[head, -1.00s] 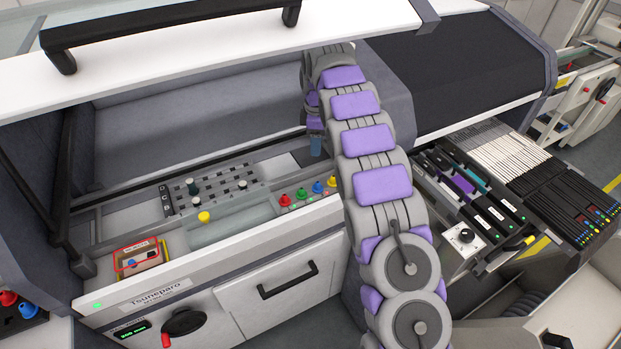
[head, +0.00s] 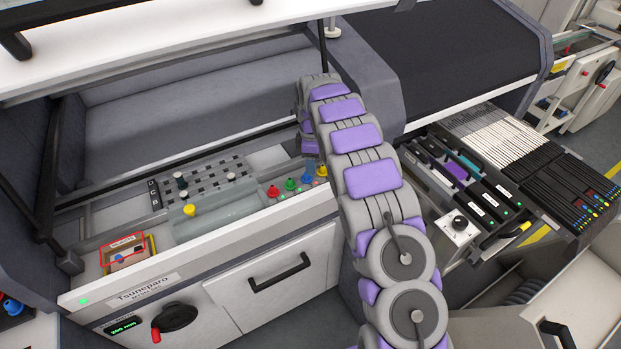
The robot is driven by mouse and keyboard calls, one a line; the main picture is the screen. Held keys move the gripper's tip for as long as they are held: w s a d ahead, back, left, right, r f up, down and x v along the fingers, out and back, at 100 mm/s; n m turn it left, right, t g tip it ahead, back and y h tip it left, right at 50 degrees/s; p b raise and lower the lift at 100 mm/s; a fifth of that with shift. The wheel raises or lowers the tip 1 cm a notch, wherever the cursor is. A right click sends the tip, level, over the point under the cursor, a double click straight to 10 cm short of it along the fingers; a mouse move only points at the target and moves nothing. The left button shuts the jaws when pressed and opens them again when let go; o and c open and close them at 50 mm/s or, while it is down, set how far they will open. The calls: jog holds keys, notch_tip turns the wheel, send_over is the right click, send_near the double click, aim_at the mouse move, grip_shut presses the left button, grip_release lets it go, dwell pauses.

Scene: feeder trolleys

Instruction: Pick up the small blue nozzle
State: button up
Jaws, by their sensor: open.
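The small blue nozzle (head: 307,180) stands in the row on the machine's front ledge, between a green nozzle (head: 290,184) and a yellow one (head: 322,170). A red nozzle (head: 273,191) stands at the row's left end. My gripper (head: 310,166) hangs at the end of my arm, pointing down, and looks to be right above or around the blue nozzle. The jaws are open. My arm hides part of the gripper, and I cannot tell whether a finger touches the nozzle.
A red-rimmed box (head: 125,265) with a small blue piece sits at far left. The raised white cover (head: 180,40) overhangs the bay. Feeders (head: 490,150) stand at right.

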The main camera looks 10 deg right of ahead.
aim_at(302, 179)
jog(key=a+f, duration=0.2)
jog(key=f, duration=0.1)
jog(key=f+b, duration=0.1)
jog(key=shift+s+a+f, duration=0.1)
jog(key=shift+a+f, duration=0.2)
jog(key=shift+a, duration=0.25)
jog(key=shift+d+r, duration=0.1)
jog(key=shift+d, duration=0.45)
jog(key=shift+c, duration=0.4)
jog(key=shift+d, duration=0.65)
jog(key=c, duration=0.3)
jog(key=shift+a, duration=0.15)
jog(key=c, duration=0.3)
jog(key=shift+a, duration=0.5)
jog(key=shift+c, duration=0.5)
jog(key=shift+d, duration=0.1)
